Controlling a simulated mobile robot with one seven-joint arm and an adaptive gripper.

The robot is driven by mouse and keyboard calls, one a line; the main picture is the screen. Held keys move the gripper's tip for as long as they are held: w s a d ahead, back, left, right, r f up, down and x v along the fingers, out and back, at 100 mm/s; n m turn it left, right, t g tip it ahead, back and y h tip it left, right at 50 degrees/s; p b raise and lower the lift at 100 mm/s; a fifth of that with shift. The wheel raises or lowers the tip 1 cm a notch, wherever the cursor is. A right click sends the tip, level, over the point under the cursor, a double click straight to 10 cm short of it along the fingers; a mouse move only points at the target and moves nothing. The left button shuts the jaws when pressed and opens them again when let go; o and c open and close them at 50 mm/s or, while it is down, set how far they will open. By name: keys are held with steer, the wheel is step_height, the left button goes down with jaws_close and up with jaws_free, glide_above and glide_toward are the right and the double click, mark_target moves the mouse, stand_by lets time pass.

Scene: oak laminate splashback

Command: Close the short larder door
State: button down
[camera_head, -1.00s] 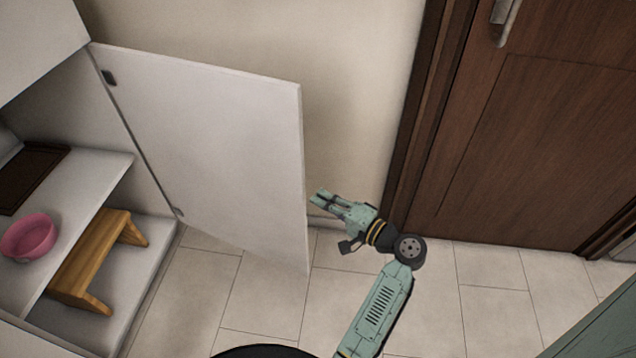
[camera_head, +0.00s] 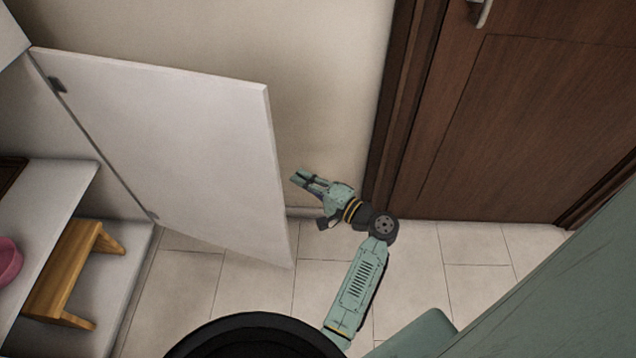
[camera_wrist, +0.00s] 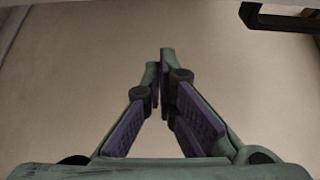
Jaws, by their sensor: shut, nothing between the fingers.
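The short larder door (camera_head: 185,150) is a plain white panel, standing wide open in the head view, hinged at its left edge to the white larder cabinet (camera_head: 125,263). My gripper (camera_head: 296,177) is to the right of the door's free edge, apart from it in the picture, with its fingers pointing up and left. The fingers are shut and empty. In the wrist view my gripper (camera_wrist: 158,65) shows its fingertips together in front of a plain beige surface. The door is not clearly seen in the wrist view.
A wooden stool (camera_head: 72,270) stands on the cabinet floor, and a pink bowl (camera_head: 8,262) sits on the shelf (camera_head: 60,190). A beige wall (camera_head: 325,90) is behind the larder door. A brown wooden door (camera_head: 530,130) is at right. Tiled floor (camera_head: 265,290) lies below.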

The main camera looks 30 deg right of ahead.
steer(key=shift+s+a+p, duration=0.25)
steer(key=shift+a+p, duration=0.15)
steer(key=shift+a, duration=0.5)
steer(key=shift+s+a+p, duration=0.25)
steer(key=shift+a+p, duration=0.1)
steer(key=shift+a, duration=0.55)
